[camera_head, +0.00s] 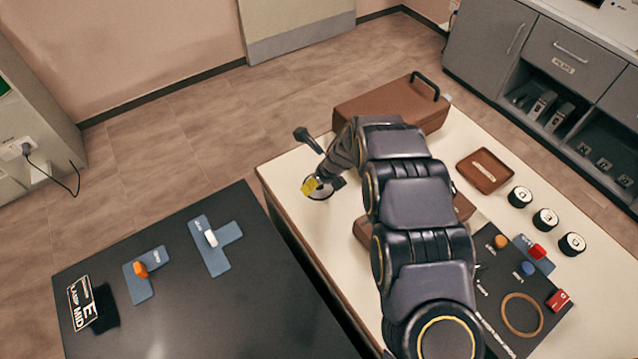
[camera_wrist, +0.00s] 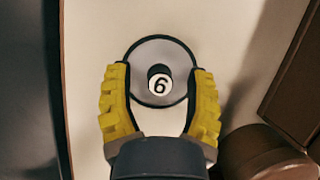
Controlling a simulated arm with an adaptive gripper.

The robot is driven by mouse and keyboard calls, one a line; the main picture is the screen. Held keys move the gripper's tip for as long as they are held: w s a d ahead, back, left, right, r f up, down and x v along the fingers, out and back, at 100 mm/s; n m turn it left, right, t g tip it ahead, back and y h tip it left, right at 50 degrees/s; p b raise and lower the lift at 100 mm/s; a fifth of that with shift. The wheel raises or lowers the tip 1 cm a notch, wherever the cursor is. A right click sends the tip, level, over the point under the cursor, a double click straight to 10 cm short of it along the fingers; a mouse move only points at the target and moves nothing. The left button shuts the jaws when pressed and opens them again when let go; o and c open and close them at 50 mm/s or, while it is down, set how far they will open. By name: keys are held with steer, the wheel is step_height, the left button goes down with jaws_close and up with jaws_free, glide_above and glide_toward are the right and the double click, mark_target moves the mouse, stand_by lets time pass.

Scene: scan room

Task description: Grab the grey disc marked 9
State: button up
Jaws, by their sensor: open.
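The grey disc (camera_wrist: 160,52) has a dark rim and a raised black knob in its middle. The white label (camera_wrist: 160,85) on the knob reads like a 6 in the wrist view, which could be a 9 seen upside down. My gripper (camera_wrist: 160,74) is open, with one yellow finger on each side of the disc and knob. I cannot tell whether the fingers touch the disc. In the head view the disc (camera_head: 322,194) lies near the left edge of the cream table, partly hidden by my gripper (camera_head: 318,186).
A brown case (camera_head: 385,105) stands behind my arm, and a brown tray (camera_head: 484,171) lies to the right. Three black round pieces with white tops (camera_head: 545,218) stand near the right. A dark board (camera_head: 490,285) with coloured pieces is in front. A dark table (camera_head: 200,300) is at left.

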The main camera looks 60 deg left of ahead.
jaws_close()
steer(key=shift+r, duration=0.1)
